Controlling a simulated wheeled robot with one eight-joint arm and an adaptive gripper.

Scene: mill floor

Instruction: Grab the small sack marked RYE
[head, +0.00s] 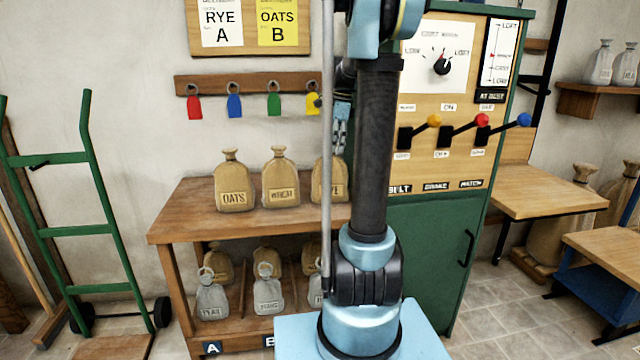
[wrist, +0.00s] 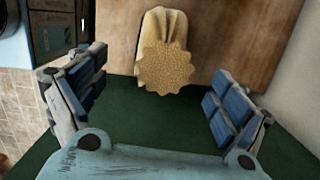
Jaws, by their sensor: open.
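The tan RYE sack (head: 324,182) stands upright at the right end of the wooden bench top in the head view. My arm hides part of it, and only the end of its label shows. In the wrist view a tan sack (wrist: 166,62) with a frilled, grainy top lies beyond and between my fingers, its label out of sight. My gripper (wrist: 155,98) is open, with one blue-padded finger on each side and nothing between them. In the head view my gripper (head: 341,125) is mostly behind my arm, above the RYE sack.
The WHEAT sack (head: 281,181) and OATS sack (head: 233,182) stand left of it on the bench (head: 180,215). Grey and tan sacks fill the shelf below. A green cabinet (head: 440,255) with levers adjoins the right side. Coloured tags (head: 234,105) hang on the rail above.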

